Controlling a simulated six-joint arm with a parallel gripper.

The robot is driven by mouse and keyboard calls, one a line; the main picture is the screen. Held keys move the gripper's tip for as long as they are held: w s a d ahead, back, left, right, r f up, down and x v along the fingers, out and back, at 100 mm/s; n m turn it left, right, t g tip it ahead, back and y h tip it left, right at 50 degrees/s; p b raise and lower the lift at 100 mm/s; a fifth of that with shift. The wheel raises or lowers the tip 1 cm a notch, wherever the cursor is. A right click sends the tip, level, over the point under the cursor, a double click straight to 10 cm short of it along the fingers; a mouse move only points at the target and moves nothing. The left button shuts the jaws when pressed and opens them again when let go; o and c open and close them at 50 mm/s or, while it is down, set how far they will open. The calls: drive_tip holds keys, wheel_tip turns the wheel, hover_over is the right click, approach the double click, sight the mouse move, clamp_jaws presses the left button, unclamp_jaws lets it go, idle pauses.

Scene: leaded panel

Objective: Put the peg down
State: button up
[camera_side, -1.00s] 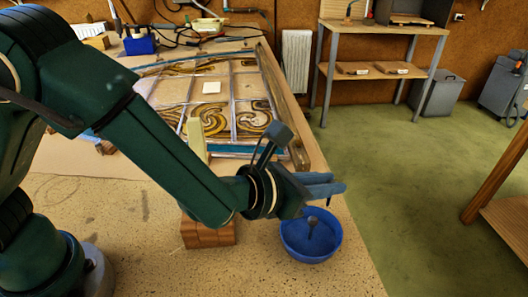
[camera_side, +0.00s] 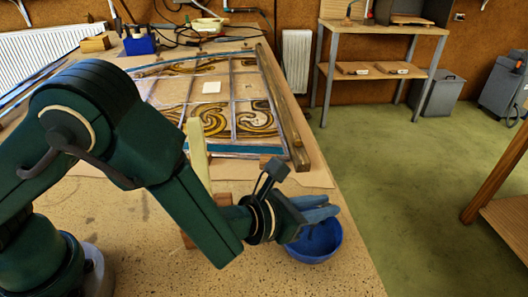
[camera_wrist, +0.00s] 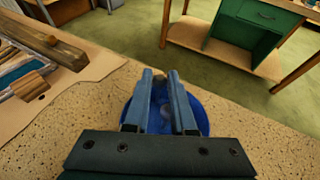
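My gripper (camera_side: 322,213) is low over the blue bowl (camera_side: 318,252) at the table's right edge. A grey round-headed piece, possibly the peg (camera_wrist: 167,113), shows through the gap, apparently inside the bowl. In the side view the fingers cover much of the bowl's far side, and that piece is mostly hidden. I cannot tell whether a finger touches it.
The leaded panel (camera_side: 210,108) lies further back, with a wooden batten (camera_side: 284,110) along its right side. A pale upright piece (camera_side: 198,150) and a brown block (camera_side: 187,240) are partly behind my arm. The floor lies just right of the bowl.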

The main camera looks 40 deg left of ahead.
drive_tip(key=o, duration=0.3)
drive_tip(key=shift+r, duration=0.1)
drive_tip(key=shift+v, duration=3.85)
